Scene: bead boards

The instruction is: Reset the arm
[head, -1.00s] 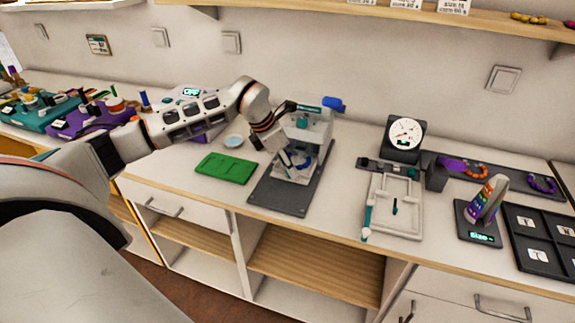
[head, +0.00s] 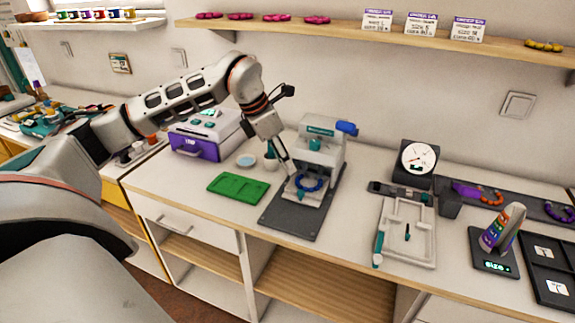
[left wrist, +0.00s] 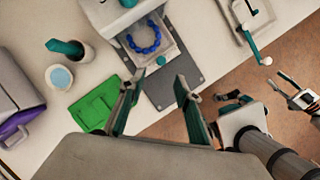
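My left arm reaches in from the left in the head view. Its gripper (head: 290,178) hangs at the left side of the white press-like machine (head: 320,150). In the left wrist view the two fingers of this gripper (left wrist: 155,100) stand wide apart with nothing between them. A blue beaded ring (head: 310,184) lies on the machine's small platform; it also shows in the left wrist view (left wrist: 145,38), beyond the fingertips. My right gripper (left wrist: 302,100) appears at the right edge of the left wrist view, low over the floor side, its fingers apart and empty. It is not seen in the head view.
A green board (head: 238,188) lies left of the machine's dark base (head: 292,218). A purple and white box (head: 205,135) and a small cup stand behind. To the right are a white frame fixture (head: 408,230), a dial gauge (head: 418,158) and a size display (head: 494,262).

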